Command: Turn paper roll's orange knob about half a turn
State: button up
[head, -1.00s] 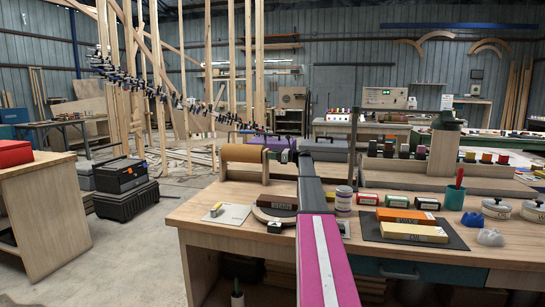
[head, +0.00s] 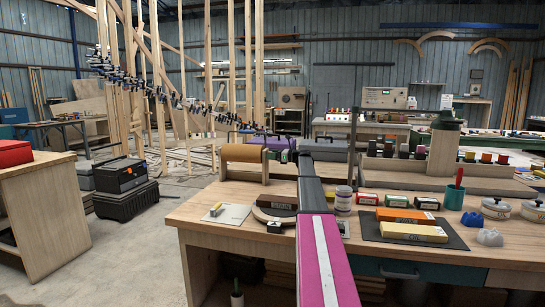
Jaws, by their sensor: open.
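The paper roll (head: 243,153) is a brown cylinder lying level in a wooden stand at the back left of the workbench, in the head view. The stand's right upright (head: 265,167) shows at the roll's right end. I cannot make out the orange knob; the right end is crowded by my gripper. My arm reaches forward over the bench, and its grey end turns left toward the roll. My gripper (head: 280,156) is a small dark shape just right of the roll's right end. It is open. I cannot tell whether it is around or touching the knob.
The workbench (head: 205,231) holds a round dark-topped piece (head: 275,212), a pale sheet (head: 228,214), a striped tin (head: 343,200) and several small labelled boxes. Orange and yellow blocks lie on a dark mat (head: 451,239) to the right.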

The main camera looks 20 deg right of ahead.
jog(key=shift+d, duration=0.1)
jog(key=v, duration=1)
jog(key=shift+s+d, duration=0.2)
jog(key=shift+s, duration=0.1)
